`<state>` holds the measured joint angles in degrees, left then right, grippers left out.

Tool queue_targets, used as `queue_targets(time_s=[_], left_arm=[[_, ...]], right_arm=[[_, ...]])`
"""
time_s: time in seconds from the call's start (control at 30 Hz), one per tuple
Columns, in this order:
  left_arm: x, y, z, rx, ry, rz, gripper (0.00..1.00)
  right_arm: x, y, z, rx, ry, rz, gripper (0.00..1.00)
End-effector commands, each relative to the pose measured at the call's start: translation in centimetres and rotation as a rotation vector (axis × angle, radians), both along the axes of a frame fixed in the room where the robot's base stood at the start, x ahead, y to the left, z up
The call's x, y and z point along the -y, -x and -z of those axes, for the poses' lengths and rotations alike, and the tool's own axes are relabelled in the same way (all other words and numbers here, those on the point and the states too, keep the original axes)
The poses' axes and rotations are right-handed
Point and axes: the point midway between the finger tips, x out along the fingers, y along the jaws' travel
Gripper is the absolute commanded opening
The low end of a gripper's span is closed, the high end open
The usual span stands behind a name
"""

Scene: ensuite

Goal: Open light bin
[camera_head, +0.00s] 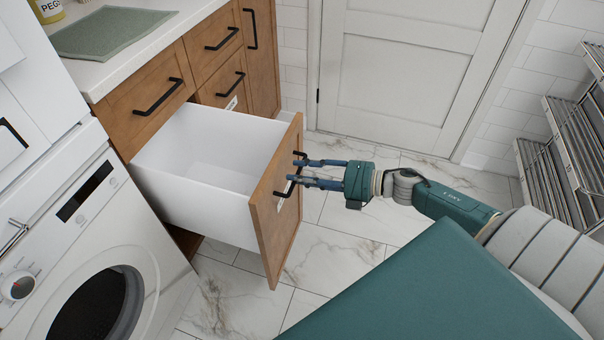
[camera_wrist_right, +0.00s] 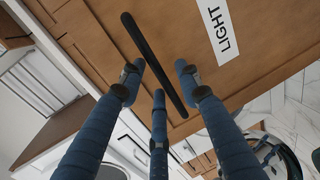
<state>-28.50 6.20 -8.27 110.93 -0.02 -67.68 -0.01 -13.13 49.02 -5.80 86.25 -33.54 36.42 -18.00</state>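The light bin is a pulled-out drawer with a white inner box (camera_head: 205,150) and a wooden front (camera_head: 278,220). It stands well out from the cabinet, and its box looks empty. In the right wrist view the front bears a white "LIGHT" label (camera_wrist_right: 220,32). A black bar handle (camera_wrist_right: 150,60) is on the front. My right gripper (camera_head: 298,172) is at this handle, its fingers spread to either side of the bar. Its fingers (camera_wrist_right: 158,85) look apart, not closed on the bar; whether they touch it is unclear. My left gripper is not in view.
A white washing machine (camera_head: 150,240) stands left of the drawer. Other wooden drawers (camera_head: 215,40) with black handles are shut under a white counter (camera_head: 100,75). A white door (camera_head: 405,60) is at the back, metal racks (camera_head: 570,140) at the right. Marble floor (camera_head: 335,260) is clear.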

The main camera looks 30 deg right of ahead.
Motion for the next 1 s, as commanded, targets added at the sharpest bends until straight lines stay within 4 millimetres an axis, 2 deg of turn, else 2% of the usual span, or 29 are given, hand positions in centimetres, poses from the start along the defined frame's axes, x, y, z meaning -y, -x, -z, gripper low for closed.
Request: queue_targets(time_s=[0.13, 0.27, 0.7, 1.0], left_arm=[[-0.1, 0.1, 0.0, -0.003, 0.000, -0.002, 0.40], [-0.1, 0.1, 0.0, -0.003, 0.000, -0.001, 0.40], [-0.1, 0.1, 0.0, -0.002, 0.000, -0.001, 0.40], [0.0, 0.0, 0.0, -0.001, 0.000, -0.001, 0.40]], right_arm=[[0.2, 0.3, 0.0, -0.001, -0.001, 0.000, 0.34], [1.2, 1.5, -0.2, -0.003, 0.003, 0.001, 0.34], [6.2, 8.1, -1.9, -0.003, 0.001, 0.000, 0.34], [7.3, 9.3, -2.4, -0.001, -0.001, 0.000, 0.34]])
